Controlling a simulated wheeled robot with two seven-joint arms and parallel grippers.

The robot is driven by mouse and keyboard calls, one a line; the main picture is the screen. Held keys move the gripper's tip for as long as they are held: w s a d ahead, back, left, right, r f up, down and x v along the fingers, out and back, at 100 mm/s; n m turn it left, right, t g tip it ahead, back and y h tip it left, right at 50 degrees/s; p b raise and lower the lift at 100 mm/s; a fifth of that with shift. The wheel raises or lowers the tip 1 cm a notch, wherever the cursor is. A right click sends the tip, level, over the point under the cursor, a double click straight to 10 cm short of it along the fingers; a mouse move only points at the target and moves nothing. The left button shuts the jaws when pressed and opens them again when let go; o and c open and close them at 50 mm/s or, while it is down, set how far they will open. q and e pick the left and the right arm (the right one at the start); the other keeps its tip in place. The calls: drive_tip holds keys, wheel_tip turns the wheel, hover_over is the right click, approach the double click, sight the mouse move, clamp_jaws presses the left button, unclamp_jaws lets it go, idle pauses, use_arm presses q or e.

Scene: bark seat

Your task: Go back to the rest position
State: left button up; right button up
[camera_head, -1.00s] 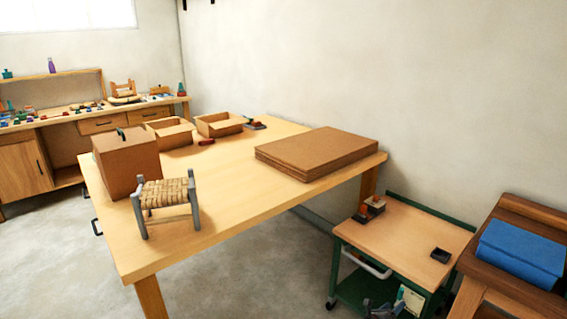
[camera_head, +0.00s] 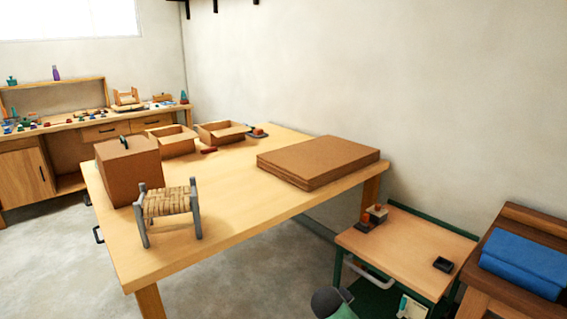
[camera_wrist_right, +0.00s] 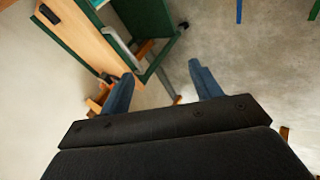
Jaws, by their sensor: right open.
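My right gripper (camera_wrist_right: 160,85) shows in the right wrist view with its two blue-grey fingers spread apart and nothing between them. Beyond the fingers are the bare floor and the green trolley. In the head view a dark and grey-green rounded part of my own body shows at the bottom edge, right of centre. My left gripper is not in view. A small stool with a woven bark seat (camera_head: 167,203) stands upright on the near left part of the wooden table (camera_head: 225,235), with no gripper at it.
On the table are a cardboard box (camera_head: 128,170), two open boxes (camera_head: 221,133) and a stack of cardboard sheets (camera_head: 318,162). The green trolley (camera_head: 410,250) and a bench with blue cloth (camera_head: 525,262) stand at right. Floor (camera_head: 45,255) is clear at left.

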drive_tip(key=s+a+r+m+g+y, duration=0.1)
drive_tip(key=s+a+r+y, duration=0.2)
drive_tip(key=s, duration=0.9)
drive_tip(key=s+a+r+m+y, duration=0.2)
drive_tip(key=s+r+y, duration=0.1)
drive_tip(key=s, duration=0.8)
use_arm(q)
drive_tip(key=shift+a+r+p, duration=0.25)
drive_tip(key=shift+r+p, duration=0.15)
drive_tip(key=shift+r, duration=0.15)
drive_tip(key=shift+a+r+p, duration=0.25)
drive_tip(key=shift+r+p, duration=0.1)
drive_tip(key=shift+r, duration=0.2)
use_arm(e)
drive_tip(key=s+f+g, duration=0.1)
drive_tip(key=s+f, duration=0.2)
drive_tip(key=s, duration=0.4)
drive_tip(key=s+f+g, duration=0.1)
drive_tip(key=s+f, duration=0.2)
drive_tip(key=s, duration=0.4)
drive_tip(key=s+f+m+g, duration=0.1)
drive_tip(key=s+f, duration=0.2)
drive_tip(key=s, duration=0.4)
drive_tip(key=shift+s+d+f+g, duration=0.3)
drive_tip(key=shift+s+d+g, duration=0.1)
drive_tip(key=shift+d, duration=0.05)
